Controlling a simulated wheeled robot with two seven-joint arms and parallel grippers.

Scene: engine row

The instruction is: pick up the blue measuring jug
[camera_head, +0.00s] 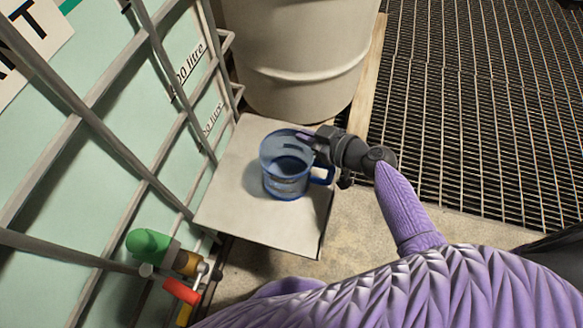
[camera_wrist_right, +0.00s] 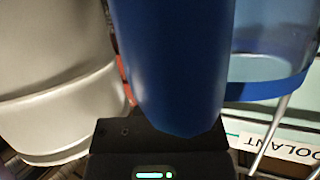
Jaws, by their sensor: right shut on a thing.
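The blue measuring jug (camera_head: 286,180) is translucent, with a solid blue handle on its right side. It is upright over a pale square board (camera_head: 225,205); I cannot tell whether its base touches the board. My right gripper (camera_head: 312,143) comes in from the right and is shut on the jug's handle, near the rim. In the right wrist view the blue handle (camera_wrist_right: 175,65) fills the middle, right at the gripper, with the clear jug wall (camera_wrist_right: 272,68) beside it. The fingertips are partly hidden. My left gripper is not in view.
A caged pale-green tank (camera_head: 110,100) stands close on the left, with a green-capped, red-handled valve (camera_head: 180,290) low in front. A large cream drum (camera_head: 295,60) stands behind the board. Dark floor grating (camera_head: 480,110) lies to the right.

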